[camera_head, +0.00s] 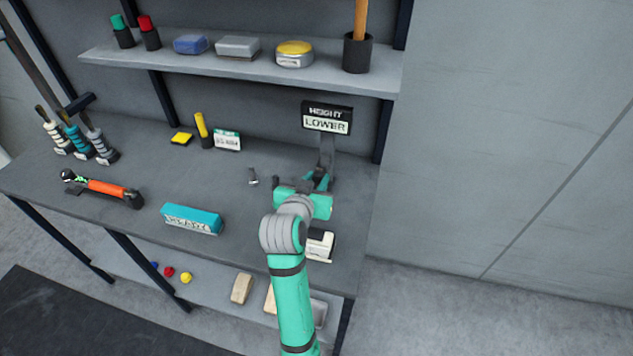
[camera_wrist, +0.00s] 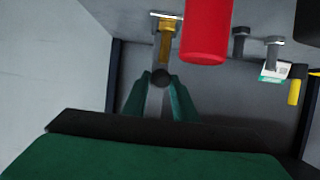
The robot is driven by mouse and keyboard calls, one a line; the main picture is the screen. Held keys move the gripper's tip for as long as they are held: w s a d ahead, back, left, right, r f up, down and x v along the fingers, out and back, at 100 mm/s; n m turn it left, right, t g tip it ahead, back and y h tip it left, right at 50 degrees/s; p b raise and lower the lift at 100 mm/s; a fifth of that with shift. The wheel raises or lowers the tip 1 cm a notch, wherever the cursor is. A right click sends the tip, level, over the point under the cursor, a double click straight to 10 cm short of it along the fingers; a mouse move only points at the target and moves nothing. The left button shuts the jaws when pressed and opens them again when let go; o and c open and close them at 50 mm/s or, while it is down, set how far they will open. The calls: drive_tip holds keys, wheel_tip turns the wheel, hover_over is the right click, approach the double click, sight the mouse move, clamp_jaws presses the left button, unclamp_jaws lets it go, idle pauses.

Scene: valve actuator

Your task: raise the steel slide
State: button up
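The sign reading "HEIGHT LOWER" (camera_head: 327,118) stands at the back right of the bench, with a grey upright (camera_head: 326,152) below it. I cannot pick out the steel slide for certain. My gripper (camera_wrist: 161,80) has its two green fingers on either side of a small dark round knob (camera_wrist: 161,76) in the wrist view. I cannot tell whether the fingers touch the knob. A brass-coloured rod (camera_wrist: 166,45) lies just beyond it. In the head view my arm hides the fingertips and part of the fixture.
On the bench are a teal box (camera_head: 192,219), an orange-handled tool (camera_head: 103,188) and a yellow marker (camera_head: 201,130). A loaded shelf (camera_head: 240,70) runs above.

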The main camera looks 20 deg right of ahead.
drive_tip(key=o, duration=0.4)
drive_tip(key=shift+c, duration=0.2)
drive_tip(key=v, duration=1)
drive_tip(key=shift+s+a+r, duration=0.15)
drive_tip(key=shift+s+a, duration=0.05)
drive_tip(key=shift+s, duration=0.05)
